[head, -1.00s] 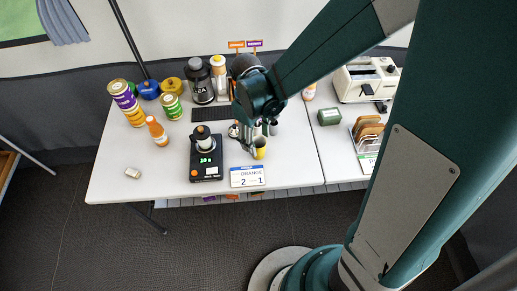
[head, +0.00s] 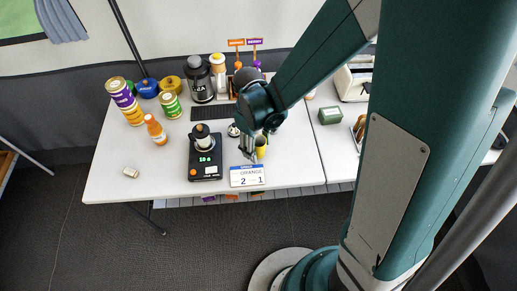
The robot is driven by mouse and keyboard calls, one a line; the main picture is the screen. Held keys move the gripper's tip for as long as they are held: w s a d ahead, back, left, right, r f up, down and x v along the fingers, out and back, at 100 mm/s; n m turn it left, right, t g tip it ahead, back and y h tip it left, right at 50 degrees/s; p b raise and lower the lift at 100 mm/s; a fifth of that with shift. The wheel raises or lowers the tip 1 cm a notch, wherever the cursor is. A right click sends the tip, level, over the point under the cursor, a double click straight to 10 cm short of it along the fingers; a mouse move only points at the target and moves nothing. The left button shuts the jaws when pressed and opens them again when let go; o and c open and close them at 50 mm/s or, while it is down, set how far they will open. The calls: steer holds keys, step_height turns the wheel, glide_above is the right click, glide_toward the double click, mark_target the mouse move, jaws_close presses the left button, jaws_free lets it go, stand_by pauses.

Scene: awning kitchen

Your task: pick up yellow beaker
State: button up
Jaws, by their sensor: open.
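The yellow beaker (head: 261,151) stands on the white table near its front edge, just behind the sign card. It is small in the view and partly hidden by my gripper. My gripper (head: 250,158) hangs over the table with its fingers pointing down, open, at the left side of the beaker. The fingertips are small and dark, and I cannot tell whether they touch the beaker.
A black scale (head: 205,160) bearing a dark-topped container stands left of my gripper. A white sign card (head: 247,176) stands in front. An orange bottle (head: 156,130), several cans and a green box (head: 330,115) are farther off. The table's front left is mostly clear.

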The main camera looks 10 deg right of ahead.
steer(key=shift+f, duration=0.6)
steer(key=shift+c, duration=0.2)
steer(key=c, duration=1)
